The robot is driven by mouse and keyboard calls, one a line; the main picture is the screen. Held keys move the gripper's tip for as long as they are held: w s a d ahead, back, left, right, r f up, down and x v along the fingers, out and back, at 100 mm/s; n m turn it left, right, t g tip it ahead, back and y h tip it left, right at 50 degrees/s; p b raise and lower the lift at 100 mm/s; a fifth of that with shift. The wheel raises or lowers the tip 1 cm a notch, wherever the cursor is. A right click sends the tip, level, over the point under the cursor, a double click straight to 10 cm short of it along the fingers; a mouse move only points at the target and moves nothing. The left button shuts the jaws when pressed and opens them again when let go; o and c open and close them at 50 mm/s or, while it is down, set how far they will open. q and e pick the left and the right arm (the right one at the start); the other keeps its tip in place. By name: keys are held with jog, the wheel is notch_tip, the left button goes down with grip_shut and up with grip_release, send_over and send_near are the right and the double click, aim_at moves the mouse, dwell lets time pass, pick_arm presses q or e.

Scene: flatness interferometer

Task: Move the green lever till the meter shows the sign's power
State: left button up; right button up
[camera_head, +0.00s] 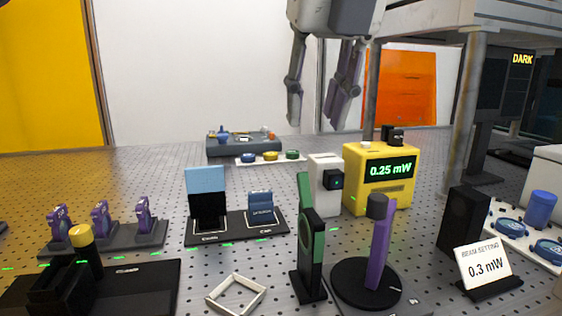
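The green lever (304,195) stands nearly upright on a narrow black mount at the middle of the bench, tilted slightly. The yellow meter (362,199) behind it to the right reads 0.25 mW in green digits. The white sign (484,268) at the lower right reads "BEAM SETTING 0.3 mW".
A purple post (380,245) on a round black base stands close right of the lever. A white box (326,199) with a dark front is just behind. A pale square frame (237,294) lies left of the lever's foot. A black block (464,220) stands behind the sign.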

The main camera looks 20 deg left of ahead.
aim_at(303, 176)
pick_arm(q)
jog(key=x, duration=1.1)
jog(key=shift+s+f, duration=0.15)
jog(key=shift+f, duration=0.2)
grip_shut()
